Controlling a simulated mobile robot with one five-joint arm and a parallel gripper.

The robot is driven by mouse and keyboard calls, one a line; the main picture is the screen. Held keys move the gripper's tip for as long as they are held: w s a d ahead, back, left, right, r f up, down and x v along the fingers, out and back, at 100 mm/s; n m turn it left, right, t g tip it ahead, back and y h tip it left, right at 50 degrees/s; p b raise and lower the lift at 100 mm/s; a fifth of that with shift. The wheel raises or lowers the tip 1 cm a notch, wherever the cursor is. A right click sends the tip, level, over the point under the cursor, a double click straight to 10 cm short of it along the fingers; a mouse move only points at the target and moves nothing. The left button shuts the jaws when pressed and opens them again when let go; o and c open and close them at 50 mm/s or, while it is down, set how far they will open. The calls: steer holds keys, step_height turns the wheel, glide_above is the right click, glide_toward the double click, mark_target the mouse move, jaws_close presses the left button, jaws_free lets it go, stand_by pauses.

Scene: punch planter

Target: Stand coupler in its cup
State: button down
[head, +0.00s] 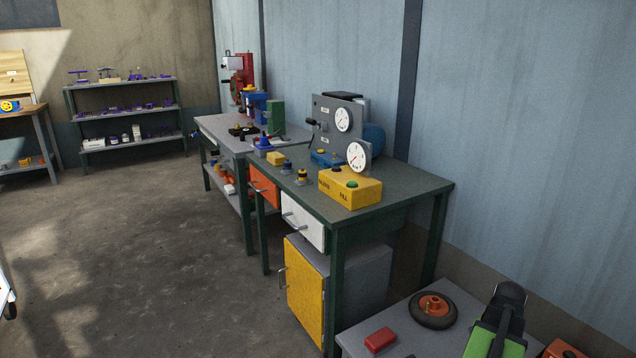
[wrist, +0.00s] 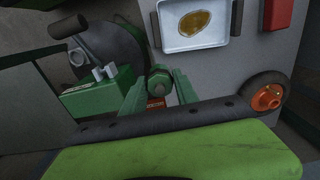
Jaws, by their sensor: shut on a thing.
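My gripper shows as a lime-green body with a black strip, close to the camera along the bottom of the wrist view (wrist: 170,155).
The near grey table bears a black wheel with an orange hub (head: 435,308), a red block (head: 380,340) and a tray with a yellowish-brown patch (wrist: 166,42). A green machine with a dark disc (wrist: 95,98) is at left. The gauge bench holds a yellow box (head: 350,190). Open floor lies left.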

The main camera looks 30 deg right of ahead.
step_height(320, 180, up, 29)
steer(key=p, duration=2.7)
